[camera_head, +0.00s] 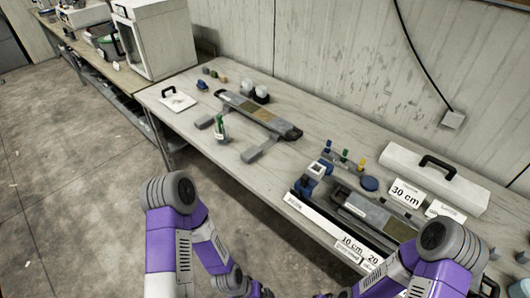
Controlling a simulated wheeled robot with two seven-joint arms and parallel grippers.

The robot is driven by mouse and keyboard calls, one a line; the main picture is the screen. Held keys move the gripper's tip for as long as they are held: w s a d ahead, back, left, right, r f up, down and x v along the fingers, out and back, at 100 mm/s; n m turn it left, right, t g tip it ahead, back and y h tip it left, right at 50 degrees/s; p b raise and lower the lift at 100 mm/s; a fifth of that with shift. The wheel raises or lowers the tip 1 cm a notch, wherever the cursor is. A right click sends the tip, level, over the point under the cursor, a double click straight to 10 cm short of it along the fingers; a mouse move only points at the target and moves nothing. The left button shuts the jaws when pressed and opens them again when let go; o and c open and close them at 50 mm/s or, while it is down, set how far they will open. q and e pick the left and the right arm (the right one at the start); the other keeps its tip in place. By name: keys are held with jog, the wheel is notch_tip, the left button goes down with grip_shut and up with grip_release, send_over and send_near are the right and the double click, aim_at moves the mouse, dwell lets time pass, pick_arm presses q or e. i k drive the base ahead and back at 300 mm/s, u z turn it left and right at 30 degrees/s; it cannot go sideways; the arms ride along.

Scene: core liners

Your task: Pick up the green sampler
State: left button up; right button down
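No single thing is clearly marked as the green sampler. A small upright item with a green part and a pale label (219,129) stands by the left foot of a long grey device on the bench. A small green-topped piece (344,156) stands between a blue and a yellow one at the back of the bench, right of centre. A tiny green piece (214,74) sits among small coloured pieces at the back left. My two purple arms are folded low in front of the bench. Neither gripper can be made out.
The long grey device (248,112) lies on the bench (230,160). At the right are a labelled tray (330,222), a white case with a black handle (435,178) and a "30 cm" card (405,193). A white box (153,40) stands on the left bench. Bare benchtop lies centrally.

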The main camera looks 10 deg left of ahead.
aim_at(221, 127)
jog(key=k, duration=1.25)
jog(key=u, duration=1.15)
jog(key=i, duration=1)
jog(key=u, duration=0.45)
jog(key=i, duration=1.35)
jog(key=z, duration=0.85)
